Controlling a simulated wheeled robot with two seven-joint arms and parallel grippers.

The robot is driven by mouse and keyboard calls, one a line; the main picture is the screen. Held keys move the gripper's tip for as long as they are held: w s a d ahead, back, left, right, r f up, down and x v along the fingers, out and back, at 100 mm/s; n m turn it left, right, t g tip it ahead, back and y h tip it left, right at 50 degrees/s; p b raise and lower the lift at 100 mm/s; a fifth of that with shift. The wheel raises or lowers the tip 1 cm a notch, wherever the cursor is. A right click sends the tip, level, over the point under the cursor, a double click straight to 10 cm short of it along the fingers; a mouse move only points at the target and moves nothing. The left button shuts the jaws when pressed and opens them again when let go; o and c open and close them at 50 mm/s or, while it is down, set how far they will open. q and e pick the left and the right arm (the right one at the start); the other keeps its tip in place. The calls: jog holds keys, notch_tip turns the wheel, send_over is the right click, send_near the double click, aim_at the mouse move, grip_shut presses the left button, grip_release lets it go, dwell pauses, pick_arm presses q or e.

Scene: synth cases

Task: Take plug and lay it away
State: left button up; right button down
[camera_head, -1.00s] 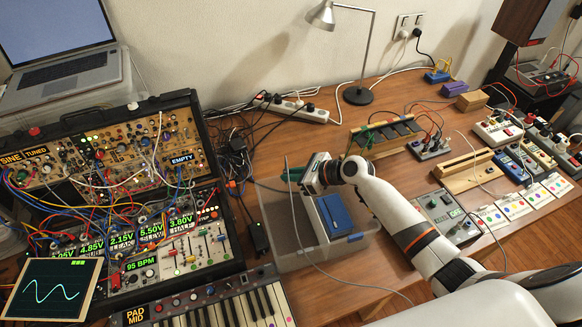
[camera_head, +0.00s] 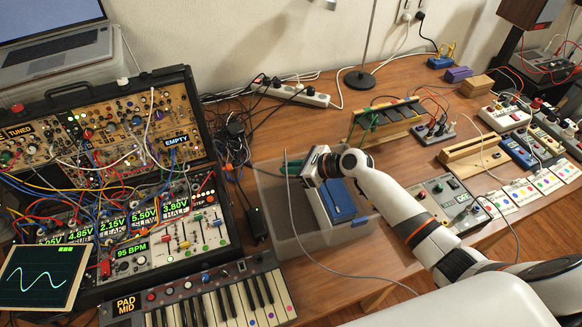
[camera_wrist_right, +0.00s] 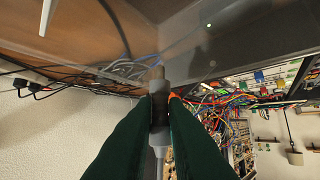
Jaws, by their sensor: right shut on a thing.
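My right gripper (camera_head: 292,164) is over the back left part of a clear plastic bin (camera_head: 272,232). Its dark green fingers are shut on a plug (camera_wrist_right: 158,87), seen in the right wrist view between the fingertips (camera_wrist_right: 160,98). In the head view the plug itself is mostly hidden by the fingers. My left gripper is not in view.
A blue and white case (camera_head: 338,203) stands in the bin's right part. Left of the bin are a black adapter (camera_head: 257,224), the patched synth case (camera_head: 150,190) and a keyboard (camera_head: 222,300). A slotted wooden rack (camera_head: 392,122) and a grey box (camera_head: 436,200) stand to the right.

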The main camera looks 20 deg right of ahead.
jog(key=c, duration=1.4)
grip_release()
jog(key=shift+o, duration=0.2)
jog(key=v, duration=1.2)
jog(key=shift+b, duration=0.4)
jog(key=shift+d, duration=0.1)
